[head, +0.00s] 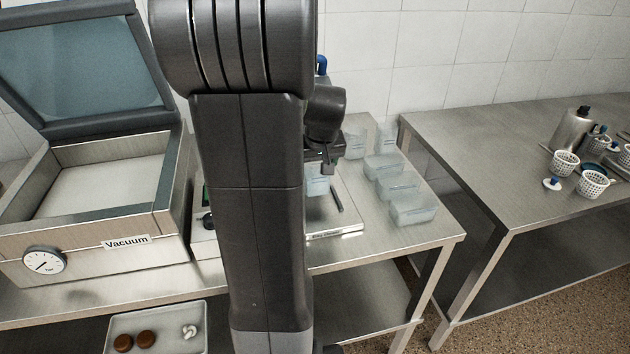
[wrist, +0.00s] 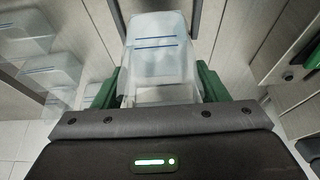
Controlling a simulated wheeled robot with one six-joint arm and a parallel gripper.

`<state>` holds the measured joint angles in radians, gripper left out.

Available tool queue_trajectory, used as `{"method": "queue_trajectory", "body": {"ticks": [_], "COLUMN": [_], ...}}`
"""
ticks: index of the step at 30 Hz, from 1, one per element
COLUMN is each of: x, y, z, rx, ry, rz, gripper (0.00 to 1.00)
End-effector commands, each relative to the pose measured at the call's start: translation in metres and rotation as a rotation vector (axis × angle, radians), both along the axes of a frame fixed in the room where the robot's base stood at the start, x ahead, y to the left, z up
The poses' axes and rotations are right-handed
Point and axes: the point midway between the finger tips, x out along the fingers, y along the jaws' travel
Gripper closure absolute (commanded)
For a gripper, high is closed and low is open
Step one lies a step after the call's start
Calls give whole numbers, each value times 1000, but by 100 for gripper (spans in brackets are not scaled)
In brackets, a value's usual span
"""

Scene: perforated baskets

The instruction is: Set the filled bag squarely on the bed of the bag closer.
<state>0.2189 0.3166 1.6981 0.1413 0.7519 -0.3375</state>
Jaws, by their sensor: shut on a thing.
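The clear bag (wrist: 158,48) with blue lines is between the green fingers of my gripper (wrist: 158,82) in the wrist view, and the gripper is shut on it. In the head view, my gripper (head: 322,160) points down with the bag (head: 318,184) below it, partly hidden by my arm. The bag closer's flat metal bed (head: 335,222) lies beneath the bag. Much of the closer is hidden behind my arm. I cannot tell whether the bag touches the bed.
Several other clear bags (head: 412,208) stand right of the closer, near the table's edge. A vacuum machine (head: 100,225) with its lid up stands at left. A tray (head: 165,335) with brown items sits lower. A second table (head: 480,140) holds white perforated baskets (head: 592,184).

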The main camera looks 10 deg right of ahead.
Motion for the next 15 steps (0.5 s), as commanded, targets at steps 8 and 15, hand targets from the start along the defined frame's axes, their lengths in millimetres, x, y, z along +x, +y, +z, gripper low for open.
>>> {"method": "queue_trajectory", "body": {"ticks": [8, 15], "x": [0, 0], "y": [0, 0], "z": [-33, -43], "rx": [0, -1], "ry": [2, -3], "rz": [1, 1], "gripper": [64, 64]}}
